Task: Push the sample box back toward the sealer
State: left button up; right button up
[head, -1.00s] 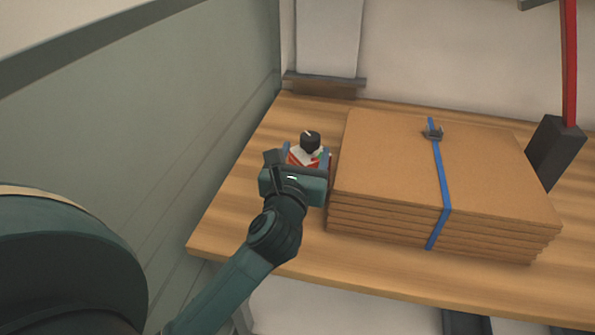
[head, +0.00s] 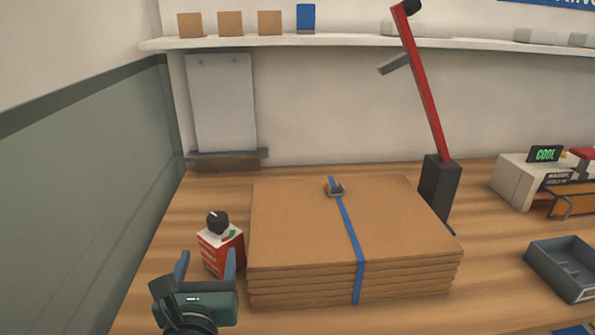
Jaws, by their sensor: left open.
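A small red and white box (head: 222,255) with a black knob-like top stands upright on the wooden bench, just left of the cardboard stack; it may be the sample box. My left gripper (head: 207,264) is open at the lower left, with its two fingers pointing away from me at the box. The right finger overlaps the box's lower right side in the picture; I cannot tell whether it touches. A white machine (head: 517,182) with a green "COOL" display stands at the right and may be the sealer. My right gripper is out of view.
A strapped stack of cardboard sheets (head: 300,225) fills the bench middle. Behind it stands a dark block (head: 439,185) with a leaning red lever (head: 425,95). A grey tray (head: 570,268) lies at the right. Bare bench shows left of the box and behind it.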

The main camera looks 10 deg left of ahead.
aim_at(544, 255)
jog(key=k+l, duration=0.7)
jog(key=k, duration=0.2)
